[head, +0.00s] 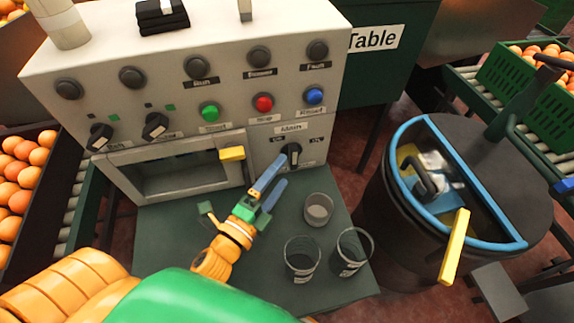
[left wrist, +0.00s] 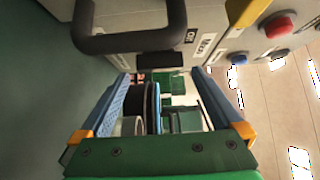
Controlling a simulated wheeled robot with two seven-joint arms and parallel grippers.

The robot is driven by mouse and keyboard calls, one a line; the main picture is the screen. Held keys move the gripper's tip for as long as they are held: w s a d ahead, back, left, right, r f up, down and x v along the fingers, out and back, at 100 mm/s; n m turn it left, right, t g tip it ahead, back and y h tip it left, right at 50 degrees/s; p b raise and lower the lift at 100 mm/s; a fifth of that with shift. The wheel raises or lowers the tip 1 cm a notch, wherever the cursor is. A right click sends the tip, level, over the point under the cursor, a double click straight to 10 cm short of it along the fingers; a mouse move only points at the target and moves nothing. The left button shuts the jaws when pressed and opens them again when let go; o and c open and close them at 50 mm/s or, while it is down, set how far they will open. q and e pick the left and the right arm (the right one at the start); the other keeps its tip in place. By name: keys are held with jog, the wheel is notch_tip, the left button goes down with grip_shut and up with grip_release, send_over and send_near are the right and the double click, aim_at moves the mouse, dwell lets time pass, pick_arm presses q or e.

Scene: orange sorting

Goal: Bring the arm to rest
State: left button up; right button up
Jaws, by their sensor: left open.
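My left gripper (head: 279,171) reaches in from the lower left in the head view. Its two blue fingers are open with nothing between them, just left of and below the dark "Main" knob (head: 292,154). In the head view I cannot tell whether the fingertips touch the panel. In the left wrist view the open fingers (left wrist: 161,76) frame a gap, with dark and green shapes beyond. My right gripper is not in view.
A beige control machine (head: 226,75) has green (head: 210,112), red (head: 264,103) and blue (head: 314,96) buttons. Glasses (head: 319,209), (head: 301,258), (head: 352,252) stand right of my arm on the green surface (head: 170,235). A dark bin (head: 400,245) stands at right.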

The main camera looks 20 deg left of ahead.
pick_arm(q)
jog(key=shift+s+a, duration=0.2)
jog(key=shift+s, duration=0.85)
